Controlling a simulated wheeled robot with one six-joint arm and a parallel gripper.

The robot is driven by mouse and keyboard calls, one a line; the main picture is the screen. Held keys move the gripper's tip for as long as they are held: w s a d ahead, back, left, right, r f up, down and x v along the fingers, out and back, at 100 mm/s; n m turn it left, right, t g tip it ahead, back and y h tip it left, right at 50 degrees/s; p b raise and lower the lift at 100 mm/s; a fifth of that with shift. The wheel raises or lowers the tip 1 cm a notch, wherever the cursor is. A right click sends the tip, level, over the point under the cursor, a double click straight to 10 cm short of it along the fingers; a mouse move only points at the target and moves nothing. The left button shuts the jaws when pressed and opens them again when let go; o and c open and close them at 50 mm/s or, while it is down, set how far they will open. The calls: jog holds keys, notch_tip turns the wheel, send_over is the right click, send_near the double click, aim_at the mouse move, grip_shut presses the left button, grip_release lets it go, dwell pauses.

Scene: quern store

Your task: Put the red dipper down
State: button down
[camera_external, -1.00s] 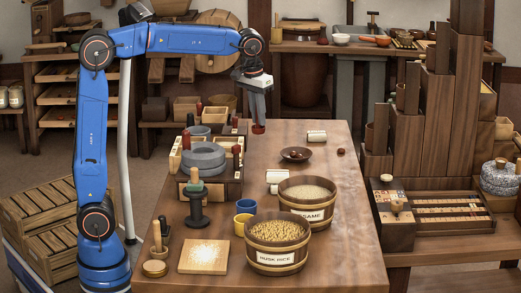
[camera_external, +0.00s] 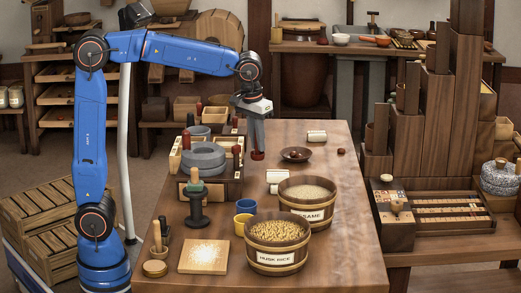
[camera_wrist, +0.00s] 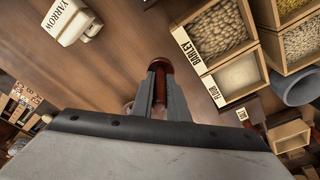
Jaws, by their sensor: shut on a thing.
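In the wrist view the dipper's dark red, rounded handle (camera_wrist: 160,68) shows between the two grey fingertips of my gripper (camera_wrist: 160,80). The fingers are shut on it and hide part of it. I cannot tell whether its lower end touches the table. A dark brown dish (camera_external: 296,154) stands to its right, apart from it.
Left of the dipper stand open boxes, among them a barley box (camera_wrist: 215,38) and a flour box (camera_wrist: 236,78), and a grey stone quern (camera_external: 203,158). Bare wood surrounds the dipper toward the jar.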

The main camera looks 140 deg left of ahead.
jog(key=shift+f, duration=1.85)
jog(key=c, duration=1.7)
grip_release()
jog(key=shift+f, duration=0.15)
jog(key=r, duration=0.4)
jog(key=d+r, duration=0.1)
jog(key=r, duration=0.7)
jog(key=shift+d+r, duration=0.1)
jog(key=shift+d, duration=0.3)
